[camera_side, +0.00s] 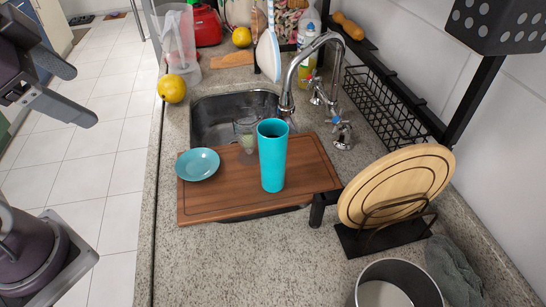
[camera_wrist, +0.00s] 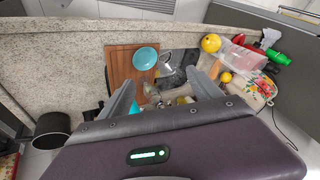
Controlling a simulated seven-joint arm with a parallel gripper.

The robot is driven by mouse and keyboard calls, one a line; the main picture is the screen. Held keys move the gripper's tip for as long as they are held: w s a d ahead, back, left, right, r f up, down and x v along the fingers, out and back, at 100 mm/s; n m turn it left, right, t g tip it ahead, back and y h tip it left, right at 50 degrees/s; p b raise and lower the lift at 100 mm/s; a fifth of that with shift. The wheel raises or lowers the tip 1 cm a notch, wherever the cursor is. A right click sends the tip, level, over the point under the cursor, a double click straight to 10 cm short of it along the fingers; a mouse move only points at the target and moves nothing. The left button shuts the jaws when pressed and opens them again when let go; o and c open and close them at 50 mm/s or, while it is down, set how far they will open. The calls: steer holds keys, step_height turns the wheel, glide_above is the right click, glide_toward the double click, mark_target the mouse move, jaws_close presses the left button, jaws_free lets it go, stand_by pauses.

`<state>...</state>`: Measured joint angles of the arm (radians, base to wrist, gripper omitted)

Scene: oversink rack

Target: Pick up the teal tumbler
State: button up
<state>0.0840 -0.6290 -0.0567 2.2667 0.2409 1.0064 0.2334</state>
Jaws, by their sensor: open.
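The teal tumbler (camera_side: 272,155) stands upright on the brown wooden board (camera_side: 215,205) that lies across the sink. In the wrist view only a small teal patch (camera_wrist: 134,107) beside one finger seems to be the tumbler; the rest is hidden. A teal bowl (camera_side: 198,164) sits on the board to its left, and a clear glass (camera_side: 246,133) stands behind it. My gripper (camera_side: 82,96) is open and empty, at the left of the side view, well apart from the tumbler. Its two spread fingers (camera_wrist: 165,82) also show in the wrist view.
A faucet (camera_side: 300,75) rises behind the tumbler. A round wooden board (camera_side: 395,190) stands in a black rack at right, near a metal pot (camera_side: 398,285). A black wire basket (camera_side: 385,105) runs along the wall. A yellow fruit (camera_side: 171,88) lies at the counter's left edge.

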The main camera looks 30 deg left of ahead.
steer(key=w+m+t+y, duration=0.1)
steer(key=w+m+t, duration=0.1)
steer(key=w+m, duration=0.65)
steer(key=m+t+h, duration=0.4)
steer(key=m+h, duration=0.2)
steer(key=m, duration=1.9)
glide_above(265, 166)
steer(key=s, duration=0.4)
steer(key=shift+y, duration=0.3)
steer(key=f, duration=1.3)
steer(key=a+f, duration=0.1)
steer(key=f, duration=0.5)
steer(key=shift+w+f, duration=0.25)
steer(key=shift+f, duration=0.15)
steer(key=shift+w+f+n, duration=0.1)
steer(key=shift+f+n, duration=0.15)
steer(key=shift+f, duration=0.1)
steer(key=x, duration=0.7)
steer(key=c, duration=1.4)
